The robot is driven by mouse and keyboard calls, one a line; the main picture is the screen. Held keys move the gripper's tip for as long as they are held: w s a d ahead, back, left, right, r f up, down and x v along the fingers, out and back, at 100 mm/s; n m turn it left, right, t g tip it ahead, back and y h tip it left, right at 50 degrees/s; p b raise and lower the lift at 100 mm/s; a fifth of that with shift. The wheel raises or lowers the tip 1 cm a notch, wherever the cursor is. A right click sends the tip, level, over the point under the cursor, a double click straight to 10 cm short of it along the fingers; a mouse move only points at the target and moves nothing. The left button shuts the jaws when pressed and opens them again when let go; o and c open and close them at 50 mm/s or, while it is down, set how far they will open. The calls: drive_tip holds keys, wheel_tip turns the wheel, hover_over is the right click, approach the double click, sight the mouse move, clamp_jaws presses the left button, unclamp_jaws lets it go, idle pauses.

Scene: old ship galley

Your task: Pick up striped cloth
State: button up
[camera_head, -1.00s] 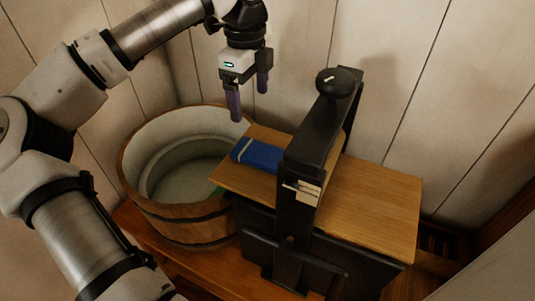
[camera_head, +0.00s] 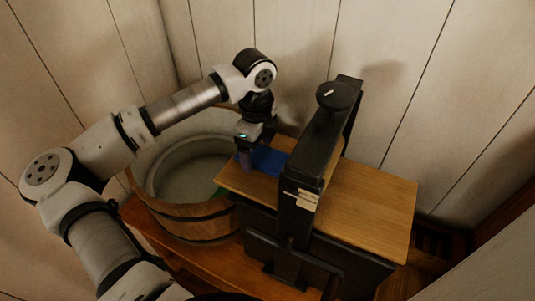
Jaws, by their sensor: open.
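The striped cloth (camera_head: 270,160) is a folded blue piece lying on the left end of a wooden board (camera_head: 370,205), left of a black upright frame. My gripper (camera_head: 246,164) points down at the cloth's left end. The gripper covers the cloth's left part, and I cannot tell whether the fingers touch the cloth.
The black frame (camera_head: 312,165) with a round knob (camera_head: 335,95) rises close to the cloth's right side. A small pale piece (camera_head: 307,200) is on its front. A wooden tub (camera_head: 190,222) stands to the left. The board's right part is clear.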

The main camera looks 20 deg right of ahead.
drive_tip(key=shift+f, duration=0.35)
drive_tip(key=c, duration=1.2)
drive_tip(key=shift+o, duration=0.2)
drive_tip(key=shift+b, duration=0.35)
drive_tip(key=w+a, duration=0.9)
drive_tip(key=w, duration=0.3)
drive_tip(key=w+a, duration=1)
drive_tip(key=w, duration=0.2)
drive_tip(key=s+d+r, duration=0.1)
drive_tip(key=s+d, duration=0.5)
drive_tip(key=s, duration=0.1)
drive_tip(key=s+d+r, duration=0.1)
drive_tip(key=s+d, duration=0.5)
drive_tip(key=s, duration=0.2)
drive_tip(key=s+d+r+p, duration=0.1)
drive_tip(key=s+d, duration=0.5)
drive_tip(key=s, duration=0.2)
drive_tip(key=shift+d, duration=0.25)
drive_tip(key=shift+s+f, duration=0.1)
drive_tip(key=shift+s, duration=0.15)
drive_tip(key=shift+s+d+f+b, duration=0.15)
drive_tip(key=shift+f+b, duration=0.1)
drive_tip(key=shift+f, duration=0.35)
drive_tip(key=shift+s+d+f+b, duration=0.1)
drive_tip(key=shift+d+f+b, duration=0.1)
drive_tip(key=shift+f, duration=0.35)
